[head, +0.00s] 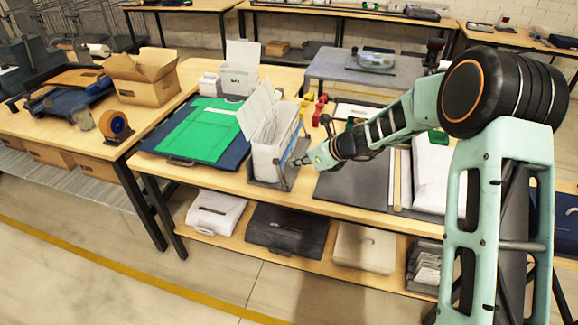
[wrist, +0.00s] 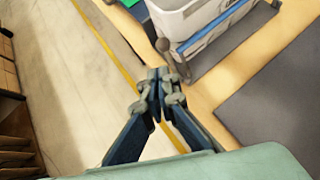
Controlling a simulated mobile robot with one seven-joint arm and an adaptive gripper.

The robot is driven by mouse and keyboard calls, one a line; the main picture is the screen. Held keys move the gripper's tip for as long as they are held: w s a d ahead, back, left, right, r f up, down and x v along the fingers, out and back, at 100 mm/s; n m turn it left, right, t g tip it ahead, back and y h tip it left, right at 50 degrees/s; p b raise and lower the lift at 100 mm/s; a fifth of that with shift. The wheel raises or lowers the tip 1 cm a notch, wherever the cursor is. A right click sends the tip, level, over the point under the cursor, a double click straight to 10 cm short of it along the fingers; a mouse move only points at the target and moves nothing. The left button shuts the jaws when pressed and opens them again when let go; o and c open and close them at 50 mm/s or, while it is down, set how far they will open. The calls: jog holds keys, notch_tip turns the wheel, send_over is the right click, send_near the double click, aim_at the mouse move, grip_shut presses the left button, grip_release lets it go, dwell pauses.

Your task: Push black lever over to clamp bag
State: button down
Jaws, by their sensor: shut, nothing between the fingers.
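The bag (head: 270,142) is white and stands upright and open in a dark holder (head: 268,183) near the table's front edge. In the wrist view the white bag (wrist: 185,18) shows at the top, with a blue-grey bar (wrist: 215,30) of the holder across its side. A dark grey lever with a round knob (wrist: 162,45) stands up at the holder's near corner. My gripper (wrist: 160,78) is shut and empty, its fingertips close to the lever; I cannot tell whether they touch. In the head view my gripper (head: 299,161) is just right of the holder.
A green sheet (head: 198,130) on a dark mat lies left of the bag. A dark grey mat (head: 352,183) lies to the right. A white bin (head: 238,78) stands behind.

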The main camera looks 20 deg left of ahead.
jog(key=v, duration=0.5)
jog(key=shift+s+a+r, duration=0.15)
jog(key=shift+r, duration=0.45)
